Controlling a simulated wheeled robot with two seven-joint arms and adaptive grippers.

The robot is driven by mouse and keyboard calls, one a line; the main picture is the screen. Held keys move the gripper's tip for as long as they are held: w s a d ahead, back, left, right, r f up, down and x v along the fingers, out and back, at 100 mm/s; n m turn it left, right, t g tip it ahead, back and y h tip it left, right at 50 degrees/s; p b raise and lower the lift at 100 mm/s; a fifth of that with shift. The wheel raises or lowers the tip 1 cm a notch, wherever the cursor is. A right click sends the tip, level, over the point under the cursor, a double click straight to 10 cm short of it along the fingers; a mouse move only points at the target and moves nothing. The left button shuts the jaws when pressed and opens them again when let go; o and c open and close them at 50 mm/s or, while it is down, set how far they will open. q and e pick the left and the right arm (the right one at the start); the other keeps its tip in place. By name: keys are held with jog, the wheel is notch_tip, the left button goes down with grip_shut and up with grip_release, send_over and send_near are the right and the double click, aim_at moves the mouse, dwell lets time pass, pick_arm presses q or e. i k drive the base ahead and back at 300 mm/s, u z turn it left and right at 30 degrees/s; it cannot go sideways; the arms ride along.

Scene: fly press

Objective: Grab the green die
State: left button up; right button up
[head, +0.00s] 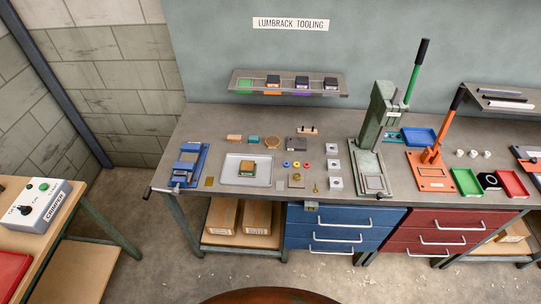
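The shelf is above the back of the bench, under the sign reading "LUMBRACK TOOLING". Neither of my grippers is in view.
A green fly press (382,125) with a tall lever stands right of the shelf; an orange lever press (432,160) is farther right. A blue vise (187,165) is at the bench's left end. Small parts cover the bench middle. A side table (75,220) stands at left.

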aim_at(246, 167)
jog(key=u, duration=0.1)
jog(key=i, duration=1)
jog(key=u, duration=0.35)
